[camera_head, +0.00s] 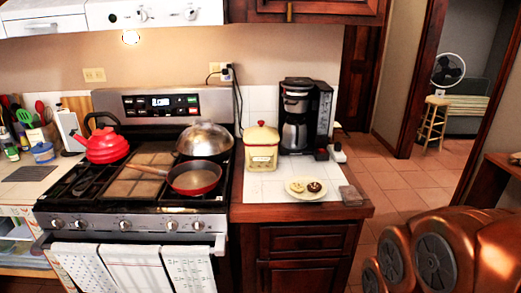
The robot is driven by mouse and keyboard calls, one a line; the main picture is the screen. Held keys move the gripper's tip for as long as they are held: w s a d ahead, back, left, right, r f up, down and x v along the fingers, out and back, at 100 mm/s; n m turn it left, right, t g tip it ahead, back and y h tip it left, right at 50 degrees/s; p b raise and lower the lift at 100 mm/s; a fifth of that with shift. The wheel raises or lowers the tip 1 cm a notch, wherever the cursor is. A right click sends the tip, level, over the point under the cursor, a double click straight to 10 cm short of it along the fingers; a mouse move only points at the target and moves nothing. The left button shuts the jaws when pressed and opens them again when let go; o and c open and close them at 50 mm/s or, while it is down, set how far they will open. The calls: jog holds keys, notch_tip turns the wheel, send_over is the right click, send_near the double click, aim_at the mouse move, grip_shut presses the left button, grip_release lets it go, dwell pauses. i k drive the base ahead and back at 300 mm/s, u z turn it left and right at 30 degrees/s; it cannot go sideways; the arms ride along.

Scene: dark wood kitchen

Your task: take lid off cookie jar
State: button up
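The cookie jar (261,159) is a cream, boxy jar standing upright on the white-tiled counter, between the stove and the coffee maker. Its lid (261,134) is cream with a red knob on top and sits on the jar. Copper-coloured links of my arm fill the lower right corner, well to the right of the jar. My gripper does not show, so whether it is open or shut is hidden.
A black coffee maker (302,117) stands close right of the jar. A plate (306,188) with cookies lies in front of it. The stove (134,188) on the left holds a red pan (194,178), a domed metal lid (205,139) and a red kettle (103,146). Tiled floor (400,180) is open at right.

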aim_at(262, 134)
jog(key=u, duration=0.7)
jog(key=i, duration=1.35)
jog(key=u, duration=0.55)
